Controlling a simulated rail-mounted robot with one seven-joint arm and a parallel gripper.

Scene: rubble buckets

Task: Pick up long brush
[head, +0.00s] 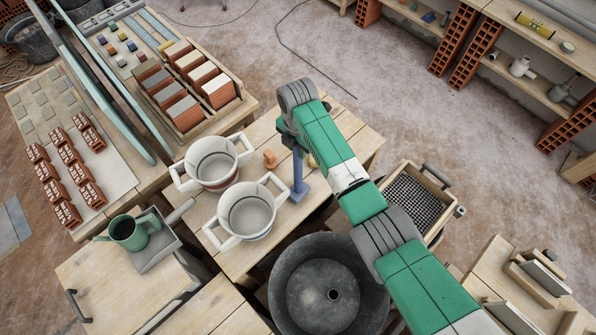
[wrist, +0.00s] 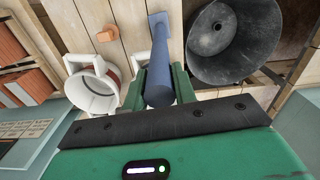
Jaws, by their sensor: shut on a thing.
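A blue long tool, which I take to be the long brush (head: 299,178), stands roughly upright below my gripper (head: 291,137) over the wooden table, with a flat blue foot at its lower end. I cannot tell whether the foot touches the table. In the wrist view the brush (wrist: 158,58) runs away from between the two green fingers of my gripper (wrist: 158,88), which is shut on its thick upper end. The gripper and arm hide part of the brush's top in the head view.
Two white two-handled buckets (head: 212,160) (head: 248,213) stand left of the brush. A small orange piece (head: 270,158) lies between them and the brush. A big dark round basin (head: 300,292) is in front, and a box with a mesh (head: 436,182) is on the right.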

